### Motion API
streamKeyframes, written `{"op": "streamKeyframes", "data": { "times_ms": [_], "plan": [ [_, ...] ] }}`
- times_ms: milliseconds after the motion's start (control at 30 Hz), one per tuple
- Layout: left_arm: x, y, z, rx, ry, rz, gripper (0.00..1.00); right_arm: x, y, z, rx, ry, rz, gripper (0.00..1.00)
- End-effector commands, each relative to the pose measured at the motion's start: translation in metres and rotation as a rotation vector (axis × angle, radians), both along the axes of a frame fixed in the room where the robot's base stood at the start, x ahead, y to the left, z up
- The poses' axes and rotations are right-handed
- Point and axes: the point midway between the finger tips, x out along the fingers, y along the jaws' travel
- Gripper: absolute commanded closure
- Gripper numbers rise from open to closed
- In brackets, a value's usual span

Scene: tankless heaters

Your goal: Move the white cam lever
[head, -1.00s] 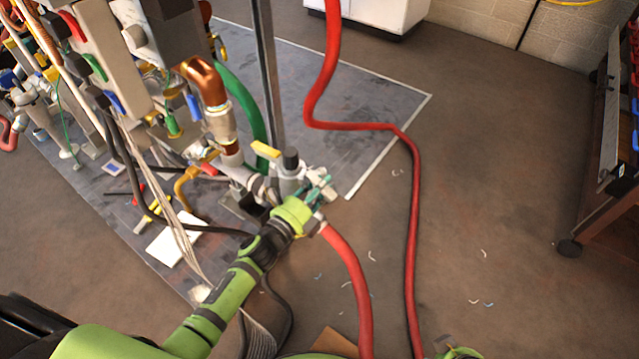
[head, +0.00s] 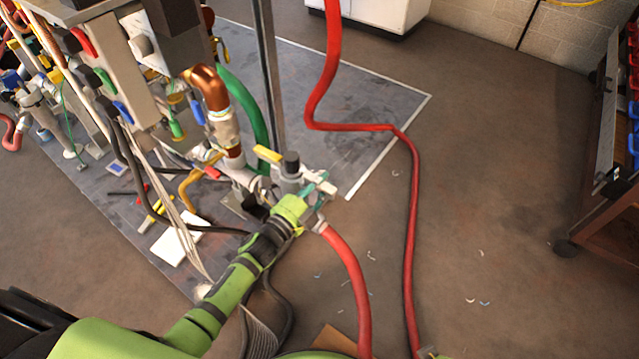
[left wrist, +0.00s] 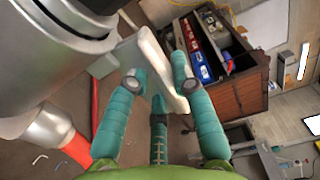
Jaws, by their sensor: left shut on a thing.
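The white cam lever (left wrist: 158,62) shows in the left wrist view as a pale bar running between the teal fingers of my left gripper (left wrist: 160,68). The gripper is shut on it, with a finger on each side. In the head view my left gripper (head: 318,188) is at the grey hose coupling (head: 313,221) at the end of the pipework, and the fingers largely hide the lever there. The coupling's metal body (left wrist: 50,50) fills the upper left of the left wrist view. My right gripper is not in view.
A red hose (head: 350,265) runs from the coupling down to the floor. A second red hose (head: 412,200) crosses the floor at right. A yellow-handled valve (head: 268,154) and copper pipe (head: 208,85) stand close by. Open floor lies right, before a brown cabinet (head: 610,215).

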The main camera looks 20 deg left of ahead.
Motion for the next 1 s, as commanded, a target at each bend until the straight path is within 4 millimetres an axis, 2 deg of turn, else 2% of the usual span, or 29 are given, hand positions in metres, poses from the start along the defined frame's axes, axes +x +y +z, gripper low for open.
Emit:
{"op": "streamKeyframes", "data": {
  "times_ms": [167, 200, 500, 633, 767, 1000],
  "plan": [
    [0.000, 0.001, 0.000, -0.006, 0.001, 0.002, 1.00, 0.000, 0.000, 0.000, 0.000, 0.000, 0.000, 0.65],
    [0.000, 0.001, 0.000, -0.007, 0.001, 0.002, 0.65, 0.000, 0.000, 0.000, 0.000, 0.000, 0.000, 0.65],
    [0.000, 0.000, 0.000, -0.003, 0.000, 0.001, 0.65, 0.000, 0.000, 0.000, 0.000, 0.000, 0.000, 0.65],
    [-0.007, 0.003, 0.000, -0.003, 0.001, 0.001, 0.65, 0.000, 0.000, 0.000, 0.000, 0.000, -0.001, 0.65],
    [-0.026, 0.009, -0.001, -0.002, 0.003, 0.000, 0.65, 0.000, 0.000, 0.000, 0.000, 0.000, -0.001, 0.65],
    [-0.075, 0.028, -0.001, -0.003, 0.004, 0.001, 0.65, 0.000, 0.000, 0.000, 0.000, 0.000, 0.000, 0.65]
  ]
}}
